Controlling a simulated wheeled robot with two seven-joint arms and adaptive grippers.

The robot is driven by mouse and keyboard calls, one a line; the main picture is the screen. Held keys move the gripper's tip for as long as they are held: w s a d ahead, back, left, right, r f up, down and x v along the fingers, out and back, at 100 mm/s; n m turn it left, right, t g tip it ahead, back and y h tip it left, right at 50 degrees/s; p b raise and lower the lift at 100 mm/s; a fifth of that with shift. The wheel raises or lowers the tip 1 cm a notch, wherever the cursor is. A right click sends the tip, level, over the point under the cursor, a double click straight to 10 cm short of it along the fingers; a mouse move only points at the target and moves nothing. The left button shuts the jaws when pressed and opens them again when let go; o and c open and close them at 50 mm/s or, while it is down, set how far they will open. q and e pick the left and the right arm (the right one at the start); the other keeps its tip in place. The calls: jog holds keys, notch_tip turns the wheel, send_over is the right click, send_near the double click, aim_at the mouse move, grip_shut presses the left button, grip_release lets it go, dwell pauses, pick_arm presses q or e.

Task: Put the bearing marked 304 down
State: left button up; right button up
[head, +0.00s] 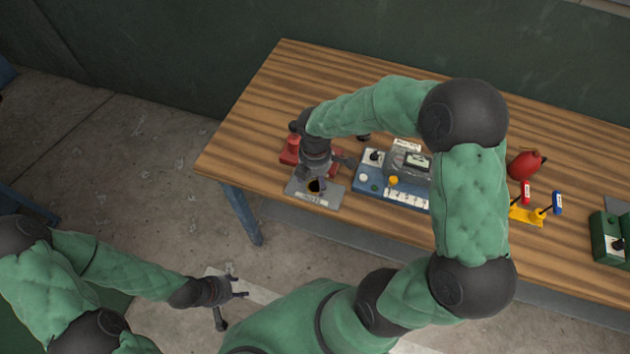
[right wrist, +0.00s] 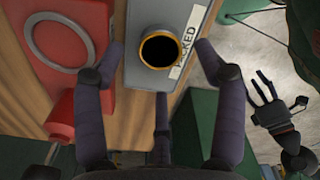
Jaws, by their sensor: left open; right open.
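In the head view the bearing (head: 314,186) sits on the grey plate (head: 331,201) at the table's front edge. My right gripper (head: 316,188) is open directly above the plate, its fingers spread around the bearing and apart from it. My left gripper (head: 238,287) is open and empty, low in front of the table; it also shows in the right wrist view (right wrist: 285,105).
A red fixture (head: 291,150) stands just behind the plate; a grey ring (right wrist: 60,40) marks its top. A blue instrument box (head: 372,184) stands to the right. Further right are a red bottle (head: 525,164), a yellow stand (head: 525,215) and a green box (head: 607,238). The table's left end is clear.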

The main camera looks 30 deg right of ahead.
aim_at(315, 187)
notch_tip(315, 187, up, 9)
jog(key=p, duration=0.2)
jog(key=shift+f, duration=0.1)
dwell(0.5)
